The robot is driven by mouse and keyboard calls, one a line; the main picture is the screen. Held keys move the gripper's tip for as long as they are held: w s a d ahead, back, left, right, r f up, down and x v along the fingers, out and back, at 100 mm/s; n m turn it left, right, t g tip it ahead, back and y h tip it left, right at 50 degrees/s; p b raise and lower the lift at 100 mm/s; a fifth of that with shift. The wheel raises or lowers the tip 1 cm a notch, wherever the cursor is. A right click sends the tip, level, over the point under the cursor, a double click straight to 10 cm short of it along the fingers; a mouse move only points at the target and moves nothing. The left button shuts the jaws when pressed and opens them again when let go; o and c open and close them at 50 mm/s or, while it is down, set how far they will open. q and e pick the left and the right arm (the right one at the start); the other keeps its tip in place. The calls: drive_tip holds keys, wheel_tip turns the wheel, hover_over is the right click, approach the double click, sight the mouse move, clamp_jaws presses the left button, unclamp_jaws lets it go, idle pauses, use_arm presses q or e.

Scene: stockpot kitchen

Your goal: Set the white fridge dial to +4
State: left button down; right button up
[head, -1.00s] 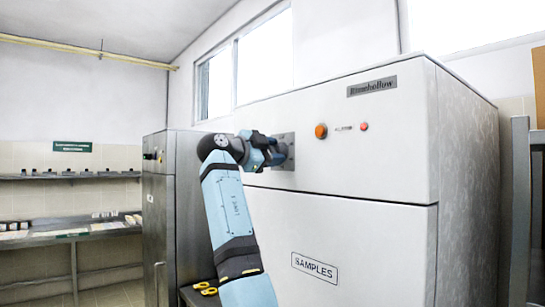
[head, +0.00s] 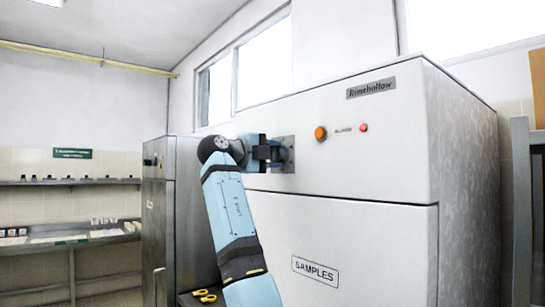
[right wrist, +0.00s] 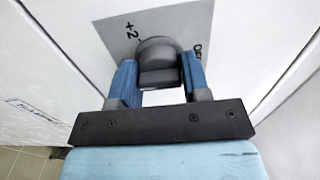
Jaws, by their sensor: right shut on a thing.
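The white fridge (head: 350,180) stands in front of me with a small grey dial plate (head: 290,141) on its upper front. My right gripper (head: 276,153) is at this plate and hides the dial in the head view. In the right wrist view, the dark round dial (right wrist: 158,62) sits between the two blue fingers of my right gripper (right wrist: 159,70), which is shut on it. My left gripper is not in view.
An orange lamp (head: 320,133) and a small red lamp (head: 364,128) are right of the dial. A "SAMPLES" label (head: 315,270) is on the lower door. A steel cabinet (head: 172,215) stands left of the fridge, and a metal rack (head: 522,210) stands right.

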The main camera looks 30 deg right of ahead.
idle(0.4)
drive_tip(key=o, duration=0.9)
drive_tip(key=shift+c, duration=0.2)
drive_tip(key=s+a+b, duration=0.1)
drive_tip(key=a, duration=1.2)
drive_tip(key=shift+a+b, duration=0.4)
drive_tip(key=shift+s, duration=0.1)
